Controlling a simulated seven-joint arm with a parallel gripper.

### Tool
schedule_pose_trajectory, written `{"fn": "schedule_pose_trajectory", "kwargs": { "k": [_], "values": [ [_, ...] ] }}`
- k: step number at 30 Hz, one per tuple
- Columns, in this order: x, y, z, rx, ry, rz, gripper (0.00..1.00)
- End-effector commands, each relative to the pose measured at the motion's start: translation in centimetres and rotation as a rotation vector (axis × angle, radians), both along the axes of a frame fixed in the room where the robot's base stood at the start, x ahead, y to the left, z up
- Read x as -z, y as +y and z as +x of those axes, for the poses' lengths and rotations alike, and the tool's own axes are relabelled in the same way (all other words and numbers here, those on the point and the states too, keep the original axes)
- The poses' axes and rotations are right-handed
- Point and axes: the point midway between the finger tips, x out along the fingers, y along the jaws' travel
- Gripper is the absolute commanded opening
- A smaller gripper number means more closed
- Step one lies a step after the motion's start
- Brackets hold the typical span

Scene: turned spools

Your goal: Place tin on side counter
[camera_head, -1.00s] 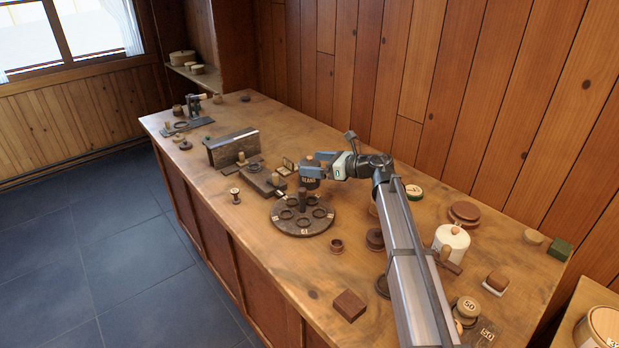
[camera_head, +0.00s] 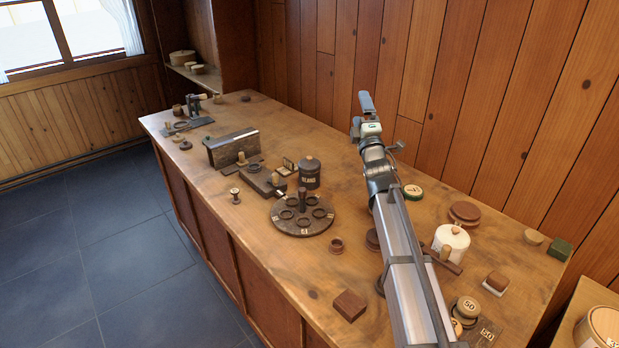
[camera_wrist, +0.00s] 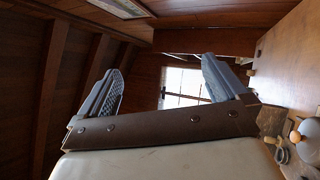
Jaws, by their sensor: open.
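A dark, lidded cylindrical tin (camera_head: 309,175) with pale lettering stands upright on the long wooden counter (camera_head: 330,275), just behind the round dark rack (camera_head: 302,229). My gripper (camera_head: 366,102) is raised well above the counter, up and to the right of the tin and apart from it. In the wrist view its two fingers (camera_wrist: 165,75) are spread with nothing between them, facing the window and ceiling. A separate lower wooden surface (camera_head: 568,312) shows at the bottom right corner. I cannot tell whether it is the side counter.
A metal-faced block (camera_head: 232,148) lies left of the tin. A red-brown block (camera_head: 349,305) sits near the front edge. A tub (camera_head: 600,328) occupies the lower surface.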

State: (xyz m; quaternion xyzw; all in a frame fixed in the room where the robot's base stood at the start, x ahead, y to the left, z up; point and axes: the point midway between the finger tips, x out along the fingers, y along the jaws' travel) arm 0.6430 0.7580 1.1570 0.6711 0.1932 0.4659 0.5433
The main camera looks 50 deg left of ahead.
Motion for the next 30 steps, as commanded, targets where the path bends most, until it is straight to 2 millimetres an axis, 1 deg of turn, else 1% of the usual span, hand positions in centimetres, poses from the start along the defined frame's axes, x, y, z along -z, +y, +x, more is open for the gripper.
{"fn": "schedule_pose_trajectory", "kwargs": {
  "k": [1,3,5,6,8,11,14,15,17,18,21,25,30],
  "values": [
    [0.8,-0.5,0.6,0.002,0.103,0.018,1.0],
    [2.1,-0.8,1.4,0.0,0.253,0.038,1.0],
    [3.4,-1.0,1.8,-0.01,0.385,0.056,1.0],
    [4.4,-1.0,2.0,-0.018,0.473,0.065,1.0],
    [5.8,-1.0,2.0,-0.037,0.607,0.078,1.0],
    [8.3,-0.7,1.4,-0.08,0.832,0.092,1.0],
    [10.5,-0.1,0.0,-0.138,1.056,0.098,1.0],
    [11.3,0.2,-0.7,-0.166,1.142,0.096,1.0],
    [12.3,0.6,-2.0,-0.211,1.269,0.091,1.0],
    [12.9,0.9,-2.9,-0.241,1.35,0.082,1.0],
    [14.0,1.5,-5.2,-0.31,1.518,0.053,1.0],
    [14.9,1.8,-7.4,-0.362,1.659,0.001,1.0],
    [16.0,1.6,-8.9,-0.368,1.742,-0.062,1.0]
  ]
}}
